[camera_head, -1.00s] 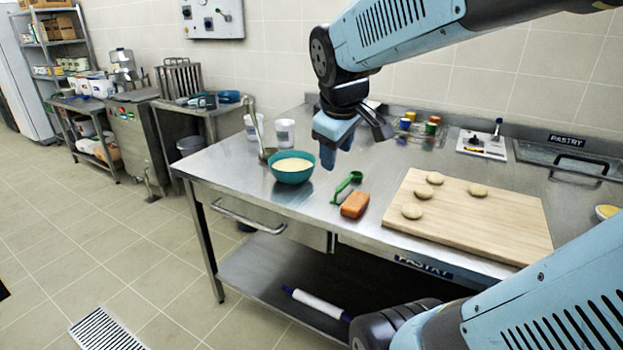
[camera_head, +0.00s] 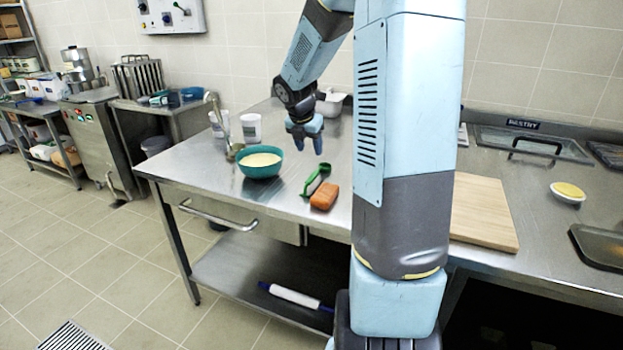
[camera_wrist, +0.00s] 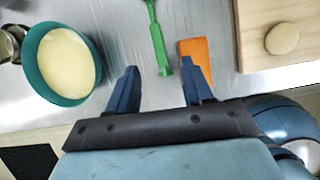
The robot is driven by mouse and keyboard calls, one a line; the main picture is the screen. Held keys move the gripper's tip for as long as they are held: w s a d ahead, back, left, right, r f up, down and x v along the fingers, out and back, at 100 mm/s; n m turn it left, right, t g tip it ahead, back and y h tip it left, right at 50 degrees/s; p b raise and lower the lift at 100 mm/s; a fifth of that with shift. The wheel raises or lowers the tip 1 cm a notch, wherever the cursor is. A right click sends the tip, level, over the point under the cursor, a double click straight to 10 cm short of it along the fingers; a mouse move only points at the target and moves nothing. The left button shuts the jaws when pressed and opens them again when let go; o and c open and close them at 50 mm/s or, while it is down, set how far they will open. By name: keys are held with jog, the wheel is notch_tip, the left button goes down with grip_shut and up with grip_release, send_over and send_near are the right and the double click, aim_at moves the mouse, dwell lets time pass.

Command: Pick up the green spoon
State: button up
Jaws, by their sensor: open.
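The green spoon (camera_head: 316,179) lies on the steel table between the teal bowl and the orange block. In the wrist view the spoon (camera_wrist: 156,36) runs down the picture, with its lower end just ahead of the gap between the fingers. My gripper (camera_head: 306,144) hangs above the table behind the spoon in the head view. In the wrist view my gripper (camera_wrist: 158,85) is open, with nothing between its fingers. The right finger overlaps part of the orange block (camera_wrist: 194,54) in the picture.
The teal bowl (camera_head: 259,171) of pale yellow contents stands left of the spoon. The orange block (camera_head: 324,197) lies close at its right. A wooden board (camera_head: 484,212) is farther right, partly hidden by my arm. White cups (camera_head: 251,128) stand behind the bowl.

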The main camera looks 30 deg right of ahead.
aim_at(315, 173)
jog(key=shift+n, duration=0.3)
jog(key=x, duration=0.9)
jog(key=shift+w+d+f, duration=0.15)
jog(key=shift+w, duration=0.15)
jog(key=shift+w+x, duration=0.2)
jog(key=shift+x, duration=2.35)
jog(key=shift+c, duration=0.5)
grip_shut()
